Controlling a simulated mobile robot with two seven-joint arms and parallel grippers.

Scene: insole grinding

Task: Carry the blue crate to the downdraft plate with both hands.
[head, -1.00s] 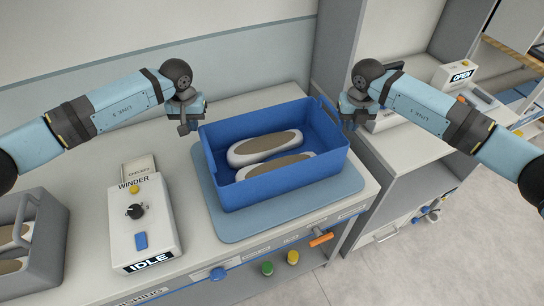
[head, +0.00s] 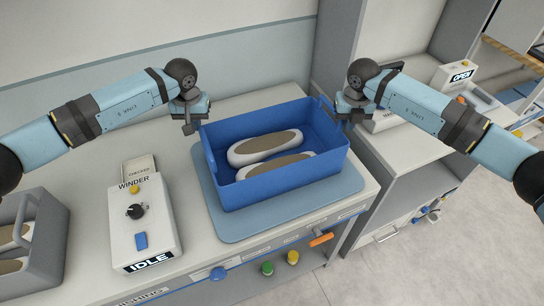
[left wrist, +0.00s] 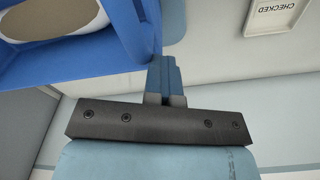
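The blue crate (head: 270,190) stands level on a flat blue-grey pad (head: 232,228) on the bench. Two pale insole-like pieces with brown tops (head: 265,147) lie in it. My left gripper (head: 188,128) is at the crate's left wall, near the back corner. In the left wrist view its fingers (left wrist: 165,80) are together, close beside the crate wall (left wrist: 140,25), with nothing seen between them. My right gripper (head: 348,124) is at the right wall; its fingers are too small to judge. I cannot tell which surface is the downdraft plate.
The WINDER box (head: 160,225), showing IDLE, stands left of the crate. A grey carrier (head: 45,240) with pale pieces stands at the far left. A tall grey panel (head: 335,50) rises behind the crate.

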